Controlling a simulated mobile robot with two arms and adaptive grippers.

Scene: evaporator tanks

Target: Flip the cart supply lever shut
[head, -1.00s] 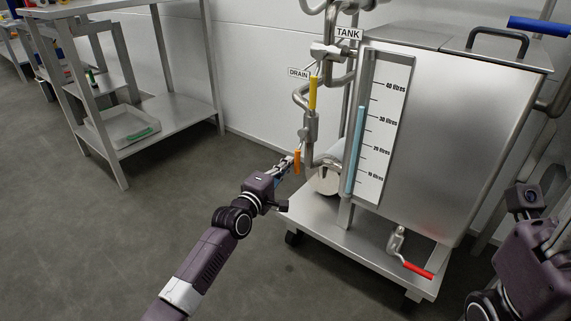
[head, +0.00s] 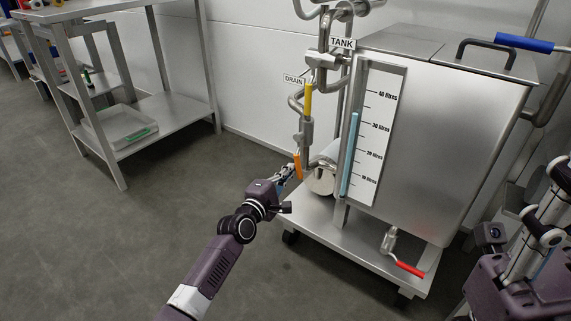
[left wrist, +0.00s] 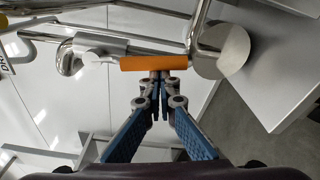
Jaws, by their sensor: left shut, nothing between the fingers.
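An orange lever (head: 298,165) hangs at the lower end of the pipework on the cart's left side. It lies crosswise in the left wrist view (left wrist: 155,63). My left gripper (head: 288,172) is shut and empty, with its closed fingertips (left wrist: 160,76) right at the middle of the orange lever; they look to be touching it. No label is readable on this lever. A yellow lever (head: 308,100) stands above it, near the DRAIN sign (head: 294,79). My right arm shows at the lower right, but its fingers are not in view.
The wheeled cart (head: 350,240) carries a steel tank (head: 450,140) with a litre gauge. A red-handled lever (head: 410,269) is low at its front. A blue handle (head: 524,43) is at upper right. A steel shelf (head: 165,118) stands left; the floor between is clear.

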